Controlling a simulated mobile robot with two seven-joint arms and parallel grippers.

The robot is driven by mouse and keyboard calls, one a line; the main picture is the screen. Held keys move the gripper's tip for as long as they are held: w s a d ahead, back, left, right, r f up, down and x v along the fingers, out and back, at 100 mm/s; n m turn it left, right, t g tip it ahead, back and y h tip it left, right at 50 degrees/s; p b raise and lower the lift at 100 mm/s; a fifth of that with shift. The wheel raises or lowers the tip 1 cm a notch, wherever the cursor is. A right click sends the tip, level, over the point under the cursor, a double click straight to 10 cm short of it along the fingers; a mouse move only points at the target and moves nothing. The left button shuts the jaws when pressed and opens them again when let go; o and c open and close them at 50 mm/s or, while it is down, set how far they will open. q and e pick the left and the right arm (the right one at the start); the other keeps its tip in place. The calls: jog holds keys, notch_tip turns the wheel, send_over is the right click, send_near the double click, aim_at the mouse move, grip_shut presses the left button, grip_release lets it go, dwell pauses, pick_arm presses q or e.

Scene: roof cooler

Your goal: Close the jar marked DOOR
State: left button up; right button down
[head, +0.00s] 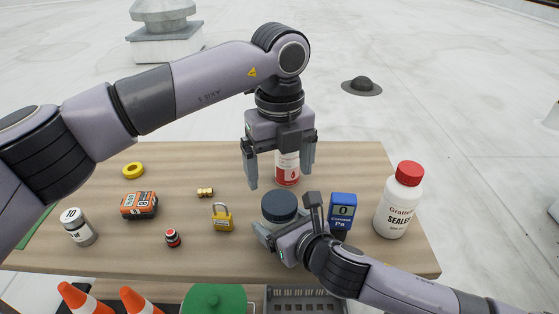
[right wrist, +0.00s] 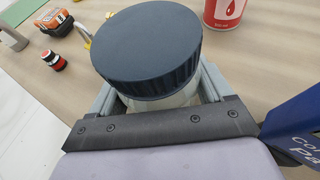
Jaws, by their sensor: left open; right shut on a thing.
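A clear jar with a wide dark blue lid (head: 279,207) stands on the table near its front middle. No DOOR marking shows on the side I see. In the right wrist view the lid (right wrist: 148,45) sits on top of the pale jar body (right wrist: 165,100); I cannot tell how tight it is. My right gripper (head: 284,229) is shut on the jar body below the lid, one finger on each side. My left gripper (head: 279,177) is open and empty, pointing down above and behind the lid, apart from it.
A red and white can (head: 288,170) stands behind the jar. A blue meter (head: 342,211) and a white bottle with a red cap (head: 399,200) are at right. A yellow padlock (head: 222,218), an orange box (head: 139,205) and a small jar (head: 77,226) are at left.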

aim_at(280, 202)
pick_arm(q)
notch_tip(280, 202, down, 7)
jog(key=shift+f, duration=0.15)
dwell(0.4)
jog(key=c, duration=1.1)
jog(key=m, duration=0.6)
jog(key=shift+m, duration=0.3)
jog(key=o, duration=1.2)
jog(key=shift+c, duration=0.2)
